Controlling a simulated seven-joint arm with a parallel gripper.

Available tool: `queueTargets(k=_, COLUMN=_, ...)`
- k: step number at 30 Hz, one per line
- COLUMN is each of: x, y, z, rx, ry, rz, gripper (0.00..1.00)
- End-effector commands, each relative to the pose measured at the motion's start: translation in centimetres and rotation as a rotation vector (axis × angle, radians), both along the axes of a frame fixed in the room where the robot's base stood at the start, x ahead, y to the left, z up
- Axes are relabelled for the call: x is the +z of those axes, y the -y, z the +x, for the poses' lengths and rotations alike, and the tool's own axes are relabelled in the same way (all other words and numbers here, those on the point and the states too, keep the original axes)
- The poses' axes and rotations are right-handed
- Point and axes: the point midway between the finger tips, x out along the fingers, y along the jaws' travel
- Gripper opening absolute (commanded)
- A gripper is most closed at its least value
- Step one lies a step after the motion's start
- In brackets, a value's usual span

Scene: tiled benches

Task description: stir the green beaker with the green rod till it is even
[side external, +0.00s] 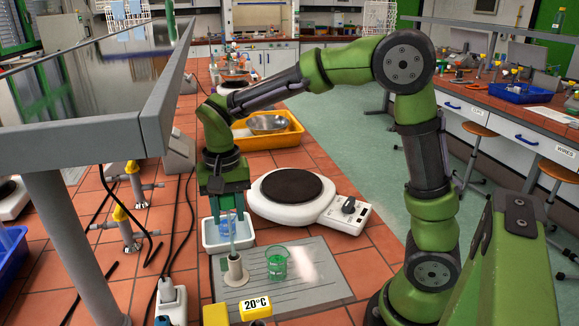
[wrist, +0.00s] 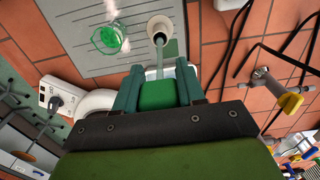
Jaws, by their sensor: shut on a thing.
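The green beaker (side external: 277,264) stands upright on the grey mat, with green liquid in it; the wrist view shows it from above (wrist: 106,40). My gripper (wrist: 157,90) is shut on the green block-like grip of the green rod (wrist: 156,96). The rod's pale shaft (wrist: 159,62) runs from the grip to a small white holder (wrist: 161,28). In the side view the shaft's lower end is in or at the holder (side external: 236,275), left of the beaker; its tip is hidden. My gripper (side external: 228,209) is above the holder and does not touch the beaker.
A white tray (side external: 210,247) with something blue lies behind the holder. A hot plate (side external: 292,195) with a dark top is to the right. A yellow "20°C" block (side external: 256,307) sits at the front of the grey mat (side external: 322,285). Taps and black cables are at left.

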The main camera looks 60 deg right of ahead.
Motion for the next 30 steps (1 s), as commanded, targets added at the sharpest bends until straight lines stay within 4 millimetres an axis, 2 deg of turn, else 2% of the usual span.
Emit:
queueTargets(k=6, x=1.0, y=0.0, z=0.0, rx=0.001, ry=0.002, rz=-0.001, gripper=0.1)
queueTargets(k=20, x=1.3, y=0.0, z=0.0, rx=0.0, ry=0.001, rz=0.0, gripper=0.1)
queueTargets(k=30, x=3.3, y=0.0, z=0.0, rx=0.001, ry=0.002, rz=-0.001, gripper=0.1)
